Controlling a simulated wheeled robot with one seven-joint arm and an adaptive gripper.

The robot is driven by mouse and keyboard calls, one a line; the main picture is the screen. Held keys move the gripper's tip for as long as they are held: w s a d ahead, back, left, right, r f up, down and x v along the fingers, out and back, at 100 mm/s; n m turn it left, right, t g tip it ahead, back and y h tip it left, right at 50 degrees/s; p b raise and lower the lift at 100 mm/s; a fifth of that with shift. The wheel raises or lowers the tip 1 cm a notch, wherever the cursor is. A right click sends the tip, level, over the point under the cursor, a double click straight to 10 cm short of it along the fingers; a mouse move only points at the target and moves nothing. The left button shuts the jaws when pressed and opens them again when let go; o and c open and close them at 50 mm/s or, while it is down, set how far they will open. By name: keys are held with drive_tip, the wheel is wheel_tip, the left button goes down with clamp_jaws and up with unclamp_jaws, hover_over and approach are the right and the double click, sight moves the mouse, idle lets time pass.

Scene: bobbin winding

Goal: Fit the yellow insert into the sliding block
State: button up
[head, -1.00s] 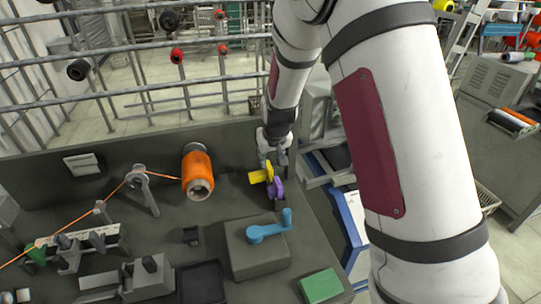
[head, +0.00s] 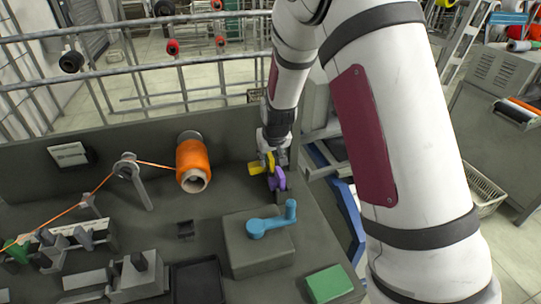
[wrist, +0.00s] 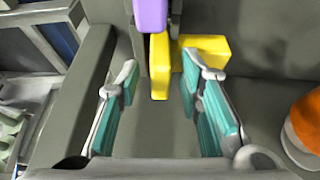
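A yellow piece, which looks like the insert, is at the far right of the bench in the head view (head: 256,167). In the wrist view it shows ahead of my fingertips as an angled shape, a bar (wrist: 160,70) with a block to its right. A purple piece (head: 277,180) is right by it, and also at the top of the wrist view (wrist: 152,15). My gripper (wrist: 163,75) is open, with teal pads apart and the yellow bar between the tips. The right fingertip overlaps the yellow block in the picture; I cannot tell contact. I cannot surely identify the sliding block.
An orange spool (head: 193,165) stands left of my gripper, its thread running to a guide post. A grey box with a blue crank (head: 268,225) stands in front. A small dark notched block (head: 186,230), a black tray (head: 197,283) and a green block (head: 328,284) are nearer.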

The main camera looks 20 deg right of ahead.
clamp_jaws()
drive_tip(key=shift+a+r+p, duration=0.2)
drive_tip(key=shift+r+p, duration=1.8)
drive_tip(key=shift+r, duration=1.75)
drive_tip(key=shift+r, duration=0.1)
